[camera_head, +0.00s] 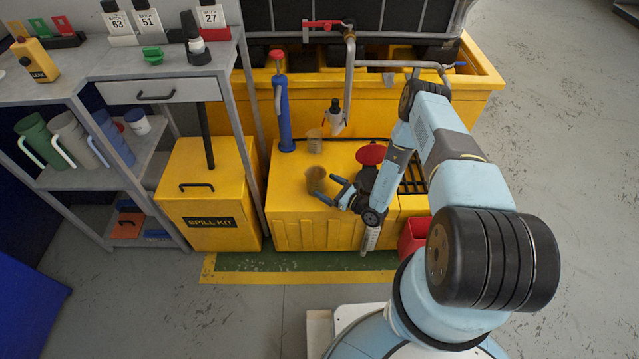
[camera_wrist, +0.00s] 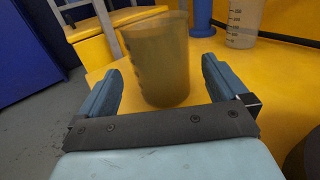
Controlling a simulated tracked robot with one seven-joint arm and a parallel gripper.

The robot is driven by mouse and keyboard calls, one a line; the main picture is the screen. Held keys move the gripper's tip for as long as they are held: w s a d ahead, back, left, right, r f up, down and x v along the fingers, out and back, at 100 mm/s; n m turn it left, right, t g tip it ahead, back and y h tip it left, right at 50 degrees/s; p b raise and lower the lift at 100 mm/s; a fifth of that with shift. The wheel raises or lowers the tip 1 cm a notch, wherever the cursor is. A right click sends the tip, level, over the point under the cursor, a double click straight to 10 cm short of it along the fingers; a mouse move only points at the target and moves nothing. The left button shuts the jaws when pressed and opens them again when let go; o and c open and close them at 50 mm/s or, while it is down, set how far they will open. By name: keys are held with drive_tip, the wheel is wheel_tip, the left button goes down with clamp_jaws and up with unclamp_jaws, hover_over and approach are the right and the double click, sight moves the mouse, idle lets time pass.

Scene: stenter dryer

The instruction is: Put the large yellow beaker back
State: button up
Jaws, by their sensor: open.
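The large yellow beaker (camera_head: 315,179) is a murky yellow-brown see-through cup with marks on its side. It looks to be standing on the yellow cabinet top (camera_head: 285,186), by my fingertips. In the wrist view the beaker (camera_wrist: 157,62) shows between my two fingers, with a gap on each side. My gripper (camera_head: 331,189) is open, low over the cabinet top; in the wrist view my gripper (camera_wrist: 161,80) holds nothing. A smaller clear beaker (camera_head: 314,141) stands farther back; it also shows at the upper right of the wrist view (camera_wrist: 243,22).
A blue pump bottle (camera_head: 285,115) stands behind on the left. A tap with a hanging nozzle (camera_head: 335,115) and a red funnel (camera_head: 370,154) are close to my arm. A shelf with jugs (camera_head: 70,138) and a yellow spill kit box (camera_head: 212,195) are on the left.

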drive_tip(key=v, duration=0.6)
drive_tip(key=shift+s+d, duration=0.2)
drive_tip(key=shift+d, duration=0.1)
drive_tip(key=w+a+r+n+g+y, duration=0.1)
drive_tip(key=w+r+n+g+y, duration=0.2)
drive_tip(key=r, duration=0.8)
drive_tip(key=w+a+r+n+g, duration=0.1)
drive_tip(key=w+r+n+g, duration=0.35)
drive_tip(key=r, duration=0.65)
drive_tip(key=s+r+n+g+h, duration=0.2)
drive_tip(key=s+r+n+g, duration=0.15)
drive_tip(key=r, duration=0.65)
drive_tip(key=s+r+n+g+h, duration=0.1)
drive_tip(key=s+r+n+g, duration=0.3)
drive_tip(key=r, duration=0.6)
drive_tip(key=s+d+r+n+t+h, duration=0.15)
drive_tip(key=s+r+n+h, duration=0.3)
drive_tip(key=r, duration=0.45)
drive_tip(key=s+d+r+n+t+h, duration=0.1)
drive_tip(key=s+d+r+n+h, duration=0.2)
drive_tip(key=s+r, duration=0.4)
drive_tip(key=s+d+r+n+t+h, duration=0.1)
drive_tip(key=s+d+r+t+h, duration=0.2)
drive_tip(key=s+r, duration=0.3)
drive_tip(key=s+d+r+n+t+h, duration=0.2)
drive_tip(key=s+d+r+t+h, duration=0.1)
drive_tip(key=s+r, duration=0.4)
drive_tip(key=shift+s+d+r+t+h, duration=0.2)
drive_tip(key=shift+s+d+t+h, duration=0.25)
drive_tip(key=shift+s+d, duration=0.8)
